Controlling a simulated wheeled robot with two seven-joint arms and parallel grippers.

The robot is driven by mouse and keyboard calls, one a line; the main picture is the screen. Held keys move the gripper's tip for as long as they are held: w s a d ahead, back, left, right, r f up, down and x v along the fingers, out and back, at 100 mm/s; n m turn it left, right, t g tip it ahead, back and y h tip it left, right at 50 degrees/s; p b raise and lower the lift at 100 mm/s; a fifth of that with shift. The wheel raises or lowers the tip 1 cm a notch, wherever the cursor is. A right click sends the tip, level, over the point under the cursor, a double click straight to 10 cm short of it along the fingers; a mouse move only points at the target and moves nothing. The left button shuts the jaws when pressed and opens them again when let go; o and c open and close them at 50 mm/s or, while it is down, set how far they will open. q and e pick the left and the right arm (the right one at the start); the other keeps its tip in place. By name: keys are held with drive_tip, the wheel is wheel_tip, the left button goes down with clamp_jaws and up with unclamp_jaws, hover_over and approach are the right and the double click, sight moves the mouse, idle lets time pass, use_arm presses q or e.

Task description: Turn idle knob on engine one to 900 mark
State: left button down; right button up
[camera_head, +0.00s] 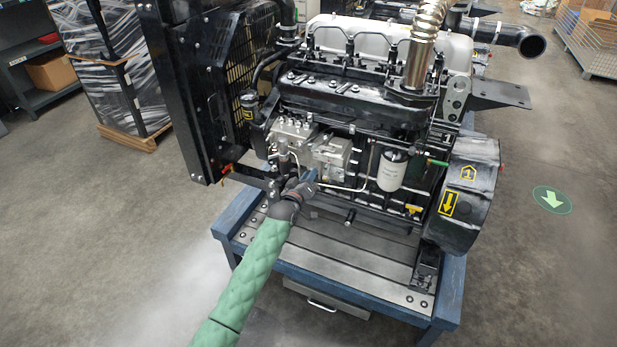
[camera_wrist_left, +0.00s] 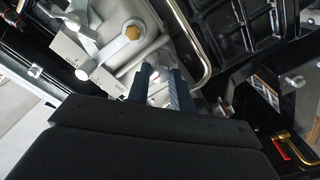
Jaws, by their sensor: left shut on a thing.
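My left gripper (camera_head: 309,177) reaches the grey metal pump housing (camera_head: 330,155) low on the engine's near side. In the left wrist view my left gripper's fingers (camera_wrist_left: 160,84) are closed around a small, pale rounded part, which I take to be the idle knob (camera_wrist_left: 156,73). The fingers hide most of it. I cannot read a 900 mark or tell the knob's angle. My right gripper is not in view.
A white filter (camera_head: 392,170) and thin metal pipes sit right of the gripper. The black radiator frame (camera_head: 180,90) rises at the left. The bench top (camera_head: 350,245) is bare in front.

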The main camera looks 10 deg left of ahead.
use_arm(q)
drive_tip(key=shift+f, duration=0.1)
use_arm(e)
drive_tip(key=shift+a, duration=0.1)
use_arm(q)
drive_tip(key=c, duration=1.2)
unclamp_jaws()
drive_tip(key=shift+c, duration=0.2)
drive_tip(key=b+v, duration=0.2)
drive_tip(key=v, duration=0.5)
drive_tip(key=shift+s, duration=0.4)
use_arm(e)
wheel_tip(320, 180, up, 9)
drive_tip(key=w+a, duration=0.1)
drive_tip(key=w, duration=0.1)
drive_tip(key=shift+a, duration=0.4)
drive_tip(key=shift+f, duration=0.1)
